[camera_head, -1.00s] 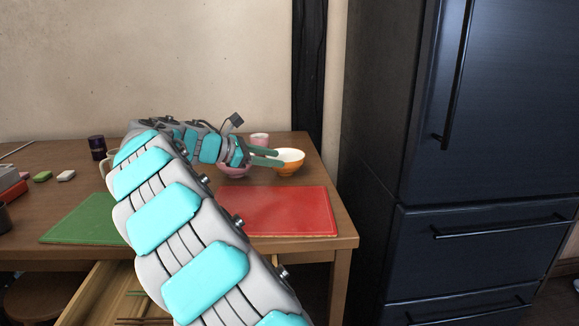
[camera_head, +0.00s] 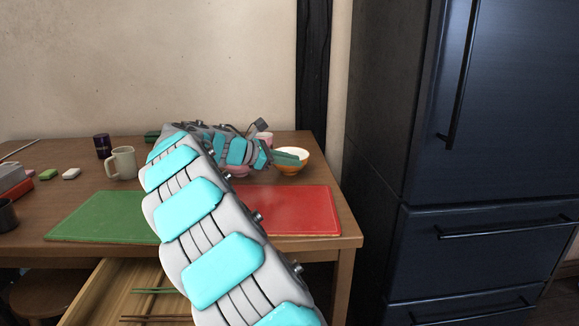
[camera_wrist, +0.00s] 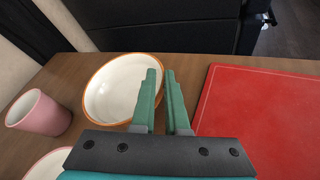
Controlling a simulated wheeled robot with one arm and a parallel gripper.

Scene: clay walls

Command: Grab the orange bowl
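The orange bowl (camera_head: 291,166) stands upright near the back right corner of the table, white inside with an orange outside and rim. In the wrist view the bowl (camera_wrist: 108,88) lies left of and partly behind my gripper's left finger. My gripper (camera_wrist: 161,75) has two green fingers with a gap between them and nothing held. In the head view my gripper (camera_head: 288,157) overlaps the bowl's near left rim. Whether the fingers touch the bowl or straddle its rim cannot be told.
A pink cup (camera_wrist: 39,113) and a pink bowl (camera_wrist: 48,166) stand left of the orange bowl. A red board (camera_head: 303,211) and a green board (camera_head: 105,216) lie in front. A mug (camera_head: 123,163) stands further left. A dark fridge (camera_head: 380,150) rises on the right.

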